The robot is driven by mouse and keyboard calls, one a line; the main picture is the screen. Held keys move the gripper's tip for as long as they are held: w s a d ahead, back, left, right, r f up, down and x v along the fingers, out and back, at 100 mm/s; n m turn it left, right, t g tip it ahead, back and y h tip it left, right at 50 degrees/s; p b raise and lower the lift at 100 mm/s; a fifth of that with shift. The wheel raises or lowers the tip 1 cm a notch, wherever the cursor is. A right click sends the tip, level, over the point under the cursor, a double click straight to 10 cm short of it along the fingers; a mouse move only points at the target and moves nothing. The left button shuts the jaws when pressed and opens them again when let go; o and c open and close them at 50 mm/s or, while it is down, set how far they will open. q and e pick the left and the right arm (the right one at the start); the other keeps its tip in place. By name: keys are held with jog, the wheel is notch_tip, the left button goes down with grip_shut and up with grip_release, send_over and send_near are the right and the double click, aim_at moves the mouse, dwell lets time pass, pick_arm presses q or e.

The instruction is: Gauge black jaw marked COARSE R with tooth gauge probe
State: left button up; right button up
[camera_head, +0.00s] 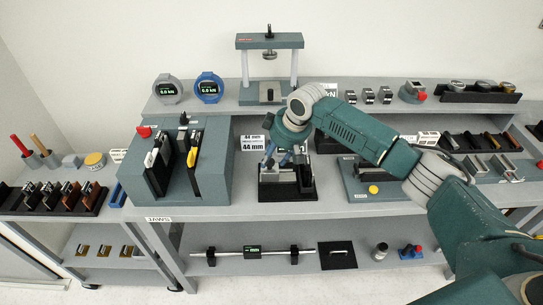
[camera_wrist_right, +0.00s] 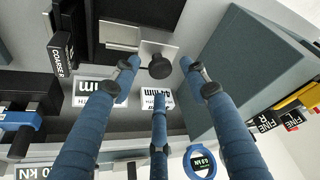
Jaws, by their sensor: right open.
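The black jaw marked COARSE R (camera_wrist_right: 62,54) stands at the left of the right wrist view, its label facing the camera. A round black knob (camera_wrist_right: 160,66) on a pale metal plate shows near the middle of that view; it may be the tooth gauge probe, but I cannot tell for sure. My right gripper (camera_head: 285,157) hovers over a small black-based stand (camera_head: 287,194) on the bench. In the wrist view its blue fingers (camera_wrist_right: 160,78) are open, spread around the knob with no clear grip. The gripper partly hides the stand in the head view. My left gripper is not in view.
A teal jaw rack (camera_head: 213,185) stands just left of my right gripper. White 44 mm labels (camera_head: 253,145) are behind it. A teal press frame (camera_head: 270,42) is on the upper shelf. A teal plate with a yellow knob (camera_head: 374,189) lies to the right.

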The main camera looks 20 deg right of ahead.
aim_at(283, 171)
jog(key=shift+x, duration=1.15)
grip_shut()
jog(key=shift+s+d+r+p, duration=0.1)
jog(key=shift+s+d+p, duration=0.1)
jog(key=shift+d+p, duration=0.4)
jog(key=shift+s+d+r+p, duration=0.15)
jog(key=shift+d+p, duration=0.1)
jog(key=shift+d, duration=0.6)
jog(key=shift+s+d+f, duration=0.1)
jog(key=shift+d+f, duration=0.1)
jog(key=shift+d, duration=0.2)
grip_release()
jog(key=shift+a, duration=0.1)
jog(key=shift+r, duration=0.1)
jog(key=v, duration=1.2)
jog(key=shift+s, duration=0.1)
